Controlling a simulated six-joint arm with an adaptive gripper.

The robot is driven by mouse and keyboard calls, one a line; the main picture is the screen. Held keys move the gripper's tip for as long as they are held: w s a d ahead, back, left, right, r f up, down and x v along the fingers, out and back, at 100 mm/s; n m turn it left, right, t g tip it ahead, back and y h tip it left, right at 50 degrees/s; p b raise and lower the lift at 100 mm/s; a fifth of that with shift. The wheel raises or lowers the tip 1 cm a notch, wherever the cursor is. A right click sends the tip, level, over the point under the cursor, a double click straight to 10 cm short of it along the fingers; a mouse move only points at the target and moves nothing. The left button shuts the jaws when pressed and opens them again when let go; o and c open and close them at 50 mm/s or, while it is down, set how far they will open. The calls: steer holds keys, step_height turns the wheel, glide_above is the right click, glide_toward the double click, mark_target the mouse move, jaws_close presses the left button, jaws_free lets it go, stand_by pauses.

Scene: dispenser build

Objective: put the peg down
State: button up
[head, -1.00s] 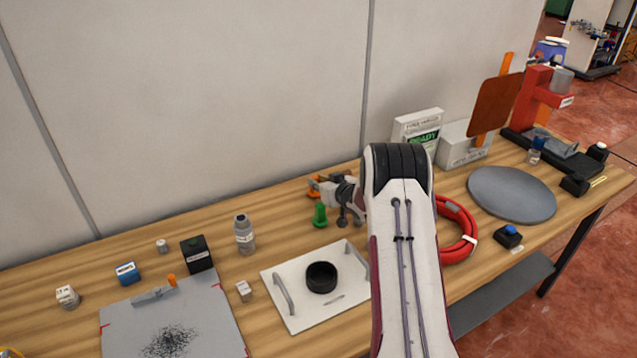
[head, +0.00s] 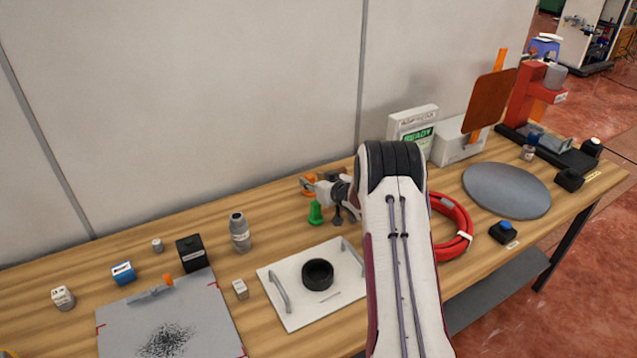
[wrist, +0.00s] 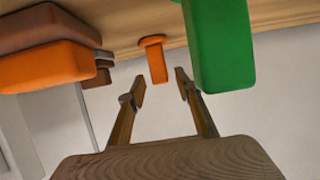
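My gripper (head: 311,187) is low over the back of the table, pointing left, partly hidden by my own arm in the head view. In the wrist view my gripper (wrist: 160,82) has its two fingers apart with nothing between them. An orange peg (wrist: 153,60) with a wider flat end stands against the table just beyond the fingertips, apart from both. A green peg (head: 315,214) stands upright on the table in front of my gripper. It looms large beside the right finger in the wrist view (wrist: 220,45). I cannot tell which peg the task means.
An orange block (wrist: 45,68) and a brown block are at the wrist view's left. A white tray (head: 285,318) with a black ring, a grey bottle (head: 240,232) and a red hose coil (head: 465,218) are nearby. The wall rises behind the table.

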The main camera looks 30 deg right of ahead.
steer(key=shift+r, duration=0.15)
steer(key=v, duration=1.2)
stand_by(0.3)
stand_by(0.5)
steer(key=s+a+r+g+h, duration=0.1)
steer(key=s+a+r, duration=0.3)
steer(key=r, duration=0.2)
steer(key=s+a+r+m+g+h, duration=0.1)
steer(key=s+a+r+g, duration=0.1)
steer(key=s+a+r, duration=0.4)
steer(key=s+a+r+g+h, duration=0.1)
steer(key=s+r, duration=0.2)
steer(key=r, duration=0.4)
steer(key=s+a+g+y, duration=0.1)
steer(key=s+a, duration=0.4)
steer(key=s, duration=0.4)
steer(key=s+a+g+y, duration=0.1)
steer(key=s+a, duration=0.5)
steer(key=s, duration=0.4)
steer(key=s+a+n+g+y, duration=0.1)
steer(key=s+a, duration=0.4)
steer(key=s, duration=0.5)
steer(key=shift+s+a+r+g, duration=0.2)
steer(key=shift+s+g, duration=0.05)
steer(key=shift+g, duration=0.25)
